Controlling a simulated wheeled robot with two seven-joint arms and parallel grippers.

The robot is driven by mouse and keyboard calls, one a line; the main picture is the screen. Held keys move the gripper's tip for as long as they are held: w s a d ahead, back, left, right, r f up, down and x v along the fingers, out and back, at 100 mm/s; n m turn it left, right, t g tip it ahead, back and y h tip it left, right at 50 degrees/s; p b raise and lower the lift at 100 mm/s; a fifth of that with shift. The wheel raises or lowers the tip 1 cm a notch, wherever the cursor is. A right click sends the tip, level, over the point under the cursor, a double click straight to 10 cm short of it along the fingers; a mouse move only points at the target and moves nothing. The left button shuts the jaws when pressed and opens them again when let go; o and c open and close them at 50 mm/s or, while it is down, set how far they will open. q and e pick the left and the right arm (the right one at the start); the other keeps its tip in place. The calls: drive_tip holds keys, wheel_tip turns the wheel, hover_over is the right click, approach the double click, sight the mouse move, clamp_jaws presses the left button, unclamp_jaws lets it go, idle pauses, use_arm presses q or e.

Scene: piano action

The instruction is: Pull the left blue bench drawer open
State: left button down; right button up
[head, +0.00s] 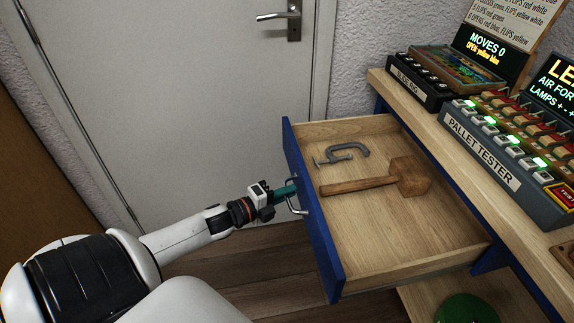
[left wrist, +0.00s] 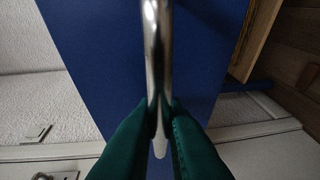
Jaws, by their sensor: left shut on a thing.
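The blue-fronted bench drawer (head: 318,225) stands well out from the workbench in the head view. Its wooden inside shows, with a wooden mallet (head: 375,184) and a grey clamp (head: 343,153) lying in it. My left gripper (head: 291,189) is at the drawer's outer face, shut on the metal bar handle (head: 297,208). In the left wrist view the green fingers (left wrist: 160,125) close on both sides of the shiny handle (left wrist: 153,50), with the blue drawer front (left wrist: 105,60) behind it. My right gripper is not in view.
On the bench top (head: 418,118) stand the pallet tester (head: 490,160) and a black box with numbered keys (head: 420,85). A white door (head: 180,90) with a lever handle is behind the drawer. A green round thing (head: 467,308) lies on the lower shelf. Bare floor shows left of the drawer.

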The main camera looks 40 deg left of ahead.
use_arm(q)
drive_tip(key=c, duration=1.5)
unclamp_jaws()
